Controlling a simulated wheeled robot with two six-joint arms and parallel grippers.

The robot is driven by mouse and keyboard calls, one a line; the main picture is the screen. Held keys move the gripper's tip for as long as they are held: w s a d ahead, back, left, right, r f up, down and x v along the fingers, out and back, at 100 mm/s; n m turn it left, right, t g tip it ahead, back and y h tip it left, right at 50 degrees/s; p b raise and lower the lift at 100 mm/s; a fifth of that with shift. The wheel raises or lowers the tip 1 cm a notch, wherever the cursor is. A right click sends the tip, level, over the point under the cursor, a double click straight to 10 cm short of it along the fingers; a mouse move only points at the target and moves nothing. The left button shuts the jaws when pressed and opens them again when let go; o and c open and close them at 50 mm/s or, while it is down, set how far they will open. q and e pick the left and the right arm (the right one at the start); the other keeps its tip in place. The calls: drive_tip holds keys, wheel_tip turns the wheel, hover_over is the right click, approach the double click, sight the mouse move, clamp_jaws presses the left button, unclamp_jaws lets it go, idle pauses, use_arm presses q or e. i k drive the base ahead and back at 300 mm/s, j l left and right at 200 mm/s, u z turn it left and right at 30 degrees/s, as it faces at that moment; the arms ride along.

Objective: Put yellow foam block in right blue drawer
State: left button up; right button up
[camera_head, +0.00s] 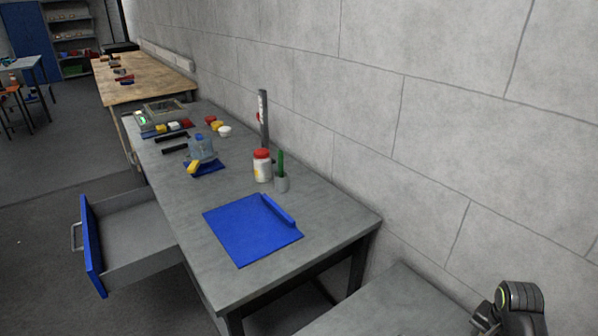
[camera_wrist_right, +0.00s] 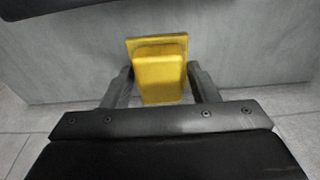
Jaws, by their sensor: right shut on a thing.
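A yellow foam block (camera_wrist_right: 160,75) sits between the two fingers of my right gripper (camera_wrist_right: 162,88) in the right wrist view. The gripper is shut on it. A grey surface lies behind the block, and I cannot tell whether they touch. In the head view, the blue-fronted drawer (camera_head: 92,245) at the left of the grey workbench is pulled open. The visible part of its grey inside (camera_head: 135,232) is empty. My right gripper and the held block do not show in the head view. My left gripper is in neither view.
On the workbench (camera_head: 190,230) lie a blue tray (camera_head: 250,229), a white jar with red lid (camera_head: 262,166), a green item in a grey cup (camera_head: 281,175), and a clear bottle (camera_head: 201,148) beside a small yellow item (camera_head: 193,167). A concrete wall (camera_head: 430,110) runs behind.

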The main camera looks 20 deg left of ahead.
sight(148, 237)
drive_tip(key=z, duration=1.25)
drive_tip(key=k+j+z, duration=0.15)
drive_tip(key=z, duration=0.25)
drive_tip(key=k+j+z, duration=0.1)
drive_tip(key=z, duration=0.35)
drive_tip(key=k+z, duration=0.5)
drive_tip(key=z, duration=0.3)
drive_tip(key=k+j+z, duration=0.2)
drive_tip(key=k+z, duration=1.35)
drive_tip(key=z, duration=0.2)
drive_tip(key=k+z, duration=0.25)
drive_tip(key=z, duration=0.15)
drive_tip(key=k+l+z, duration=0.2)
drive_tip(key=z, duration=5.1)
